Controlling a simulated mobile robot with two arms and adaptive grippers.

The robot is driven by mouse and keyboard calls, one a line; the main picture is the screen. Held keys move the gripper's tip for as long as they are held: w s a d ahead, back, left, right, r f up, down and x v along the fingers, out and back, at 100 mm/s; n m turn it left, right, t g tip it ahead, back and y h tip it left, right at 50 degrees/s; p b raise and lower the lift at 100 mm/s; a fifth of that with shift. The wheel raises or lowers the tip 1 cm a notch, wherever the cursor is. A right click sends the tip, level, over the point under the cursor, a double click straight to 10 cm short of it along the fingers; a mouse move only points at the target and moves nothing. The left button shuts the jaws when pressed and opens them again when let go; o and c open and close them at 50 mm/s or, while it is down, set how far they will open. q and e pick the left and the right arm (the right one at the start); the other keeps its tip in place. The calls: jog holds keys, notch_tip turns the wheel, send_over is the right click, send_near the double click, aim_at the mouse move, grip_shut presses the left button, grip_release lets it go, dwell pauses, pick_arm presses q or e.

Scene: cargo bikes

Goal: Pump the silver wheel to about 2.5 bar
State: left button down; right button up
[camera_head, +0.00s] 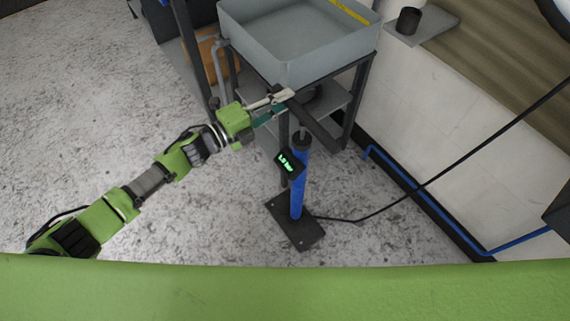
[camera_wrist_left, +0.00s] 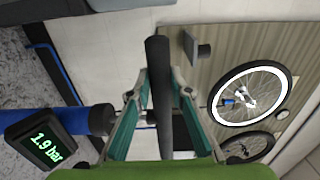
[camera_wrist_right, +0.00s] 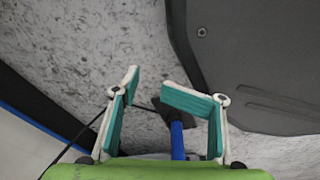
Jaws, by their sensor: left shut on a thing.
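The blue floor pump (camera_head: 298,185) stands upright on a dark base plate. Its display (camera_head: 287,161) lights green and reads 1.9 bar in the left wrist view (camera_wrist_left: 44,147). My left gripper (camera_head: 279,101) is shut on the pump's black handle bar (camera_head: 318,127), which also shows between its fingers in the left wrist view (camera_wrist_left: 159,75). The handle is raised above the blue tube. A light-rimmed wheel (camera_wrist_left: 219,112), apparently the silver one, is at the right of the left wrist view. My right gripper (camera_wrist_right: 148,86) is open and empty; the blue pump tube (camera_wrist_right: 177,140) shows beyond it.
A grey basin (camera_head: 285,65) on a dark stand is just behind the handle. A black hose (camera_head: 400,200) runs from the pump base to the right. A blue pipe (camera_head: 430,205) follows the wall. A darker wheel (camera_wrist_left: 262,150) is below the light one. Floor at left is clear.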

pick_arm(q)
notch_tip(320, 180, down, 5)
jog(key=b, duration=0.3)
pick_arm(e)
jog(key=w+r, duration=0.7)
jog(key=r, duration=0.2)
pick_arm(q)
notch_tip(320, 180, up, 6)
jog(key=p, duration=0.4)
jog(key=shift+r+p, duration=0.75)
notch_tip(320, 180, up, 3)
jog(key=p, duration=0.2)
jog(key=shift+p, duration=0.35)
pick_arm(e)
jog(key=s+d+f+g, duration=0.1)
jog(key=s+f, duration=0.5)
jog(key=s, duration=0.4)
jog(key=s+d+f, duration=0.1)
jog(key=s+f, duration=0.5)
jog(key=s, duration=0.4)
pick_arm(q)
notch_tip(320, 180, up, 17)
jog(key=p, duration=1.5)
jog(key=shift+f, duration=0.15)
pick_arm(e)
notch_tip(320, 180, up, 15)
jog(key=w, duration=0.1)
jog(key=shift+d+r, duration=0.15)
jog(key=shift+d, duration=0.05)
jog(key=shift+w, duration=0.1)
